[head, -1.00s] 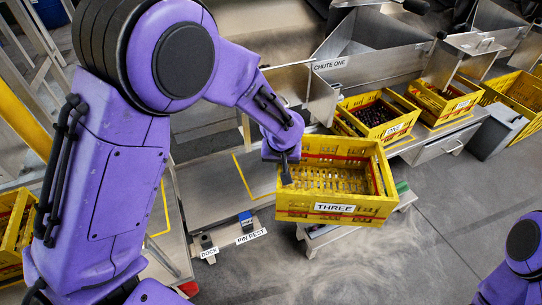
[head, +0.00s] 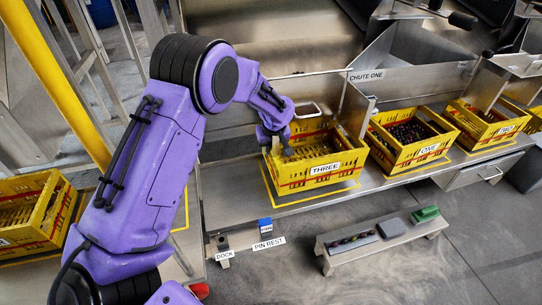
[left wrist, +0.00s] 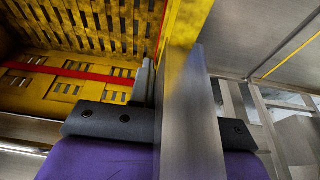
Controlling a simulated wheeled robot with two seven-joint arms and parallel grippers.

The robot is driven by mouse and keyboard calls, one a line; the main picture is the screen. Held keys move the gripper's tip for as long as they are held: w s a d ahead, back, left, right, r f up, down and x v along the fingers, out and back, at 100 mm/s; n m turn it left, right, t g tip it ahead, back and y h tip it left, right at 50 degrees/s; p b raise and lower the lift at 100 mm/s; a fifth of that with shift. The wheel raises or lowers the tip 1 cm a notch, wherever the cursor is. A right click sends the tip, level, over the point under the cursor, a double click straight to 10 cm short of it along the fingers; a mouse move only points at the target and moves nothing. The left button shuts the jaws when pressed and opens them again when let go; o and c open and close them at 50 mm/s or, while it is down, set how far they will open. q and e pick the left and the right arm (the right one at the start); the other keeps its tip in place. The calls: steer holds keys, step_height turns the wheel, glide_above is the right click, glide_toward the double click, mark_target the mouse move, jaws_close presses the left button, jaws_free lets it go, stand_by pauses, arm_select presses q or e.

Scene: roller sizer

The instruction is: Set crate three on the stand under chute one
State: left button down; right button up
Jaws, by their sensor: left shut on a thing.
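Crate three (head: 325,171) is a yellow slatted crate with a red band and a THREE label, empty as far as I see. It is upright over the yellow-outlined place on the metal stand (head: 300,203), left of crate one. I cannot tell whether its bottom touches the stand. My left gripper (head: 284,149) is shut on its left wall; the yellow wall (left wrist: 184,35) shows between the fingers in the left wrist view. The CHUTE ONE label (head: 366,76) is on the metal panel behind and right of crate three. My right gripper is out of view.
Crate one (head: 408,159), holding dark fruit, stands close on the right, with crate two (head: 487,136) beyond. A blue piece (head: 265,226) sits by the PIN REST label. Another yellow crate (head: 20,240) is at far left.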

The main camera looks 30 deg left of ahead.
arm_select(q)
steer(key=b+x, duration=0.2)
steer(key=x, duration=0.1)
steer(key=shift+f, duration=0.4)
steer(key=shift+r, duration=0.15)
steer(key=c, duration=1.1)
jaws_free()
steer(key=p+v, duration=0.4)
steer(key=v, duration=0.7)
steer(key=shift+s+r, duration=0.15)
steer(key=shift+r, duration=0.3)
